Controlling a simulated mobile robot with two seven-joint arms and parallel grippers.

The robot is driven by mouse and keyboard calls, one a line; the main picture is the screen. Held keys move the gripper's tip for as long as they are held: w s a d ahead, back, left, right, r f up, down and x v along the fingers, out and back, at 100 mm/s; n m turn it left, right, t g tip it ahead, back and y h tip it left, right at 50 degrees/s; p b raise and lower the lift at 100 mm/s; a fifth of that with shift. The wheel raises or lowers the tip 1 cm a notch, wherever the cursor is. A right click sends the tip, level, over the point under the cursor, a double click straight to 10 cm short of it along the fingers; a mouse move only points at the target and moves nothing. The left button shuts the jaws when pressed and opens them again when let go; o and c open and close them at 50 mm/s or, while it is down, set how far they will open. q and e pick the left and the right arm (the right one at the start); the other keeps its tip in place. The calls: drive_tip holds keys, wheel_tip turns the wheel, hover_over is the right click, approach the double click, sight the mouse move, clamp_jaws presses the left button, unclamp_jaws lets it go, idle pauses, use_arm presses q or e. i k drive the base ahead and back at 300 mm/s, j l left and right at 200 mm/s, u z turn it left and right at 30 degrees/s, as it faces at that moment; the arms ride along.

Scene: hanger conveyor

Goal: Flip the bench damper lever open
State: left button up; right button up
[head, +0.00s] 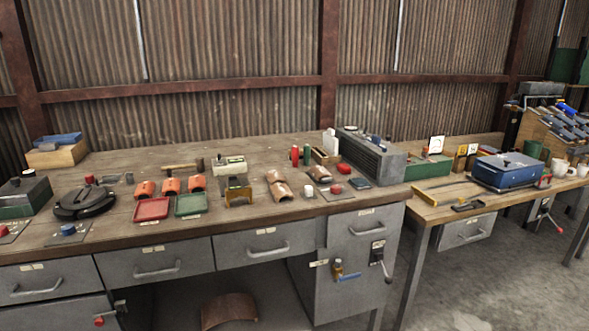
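Several levers show on the bench fronts, and I cannot tell for sure which is the damper lever. One lever on a pale plate (379,256) is on the right end of the near bench's cabinet, with its dark arm pointing down. A brass valve with a blue handle (349,277) is left of it, the handle lying roughly level. A red-knobbed lever (103,318) is at the lower left, partly cut off by the frame. Another red-tipped lever (548,215) is on the far right bench. Neither of my grippers is in view.
The wooden bench (240,228) carries a red tray (151,209), a green tray (190,204), orange curved pieces (170,186) and a grey vented box (372,155). Drawers with protruding handles (157,273) line its front. A curved brown piece (229,309) lies below. Floor (480,285) at right is clear.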

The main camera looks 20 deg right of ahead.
sight(378, 256)
drive_tip(key=i+l, duration=1.5)
drive_tip(key=k+z, duration=0.35)
drive_tip(key=z, duration=0.15)
drive_tip(key=k+l+z, duration=0.15)
drive_tip(key=k+z, duration=0.15)
drive_tip(key=z, duration=0.2)
drive_tip(key=l+z, duration=0.25)
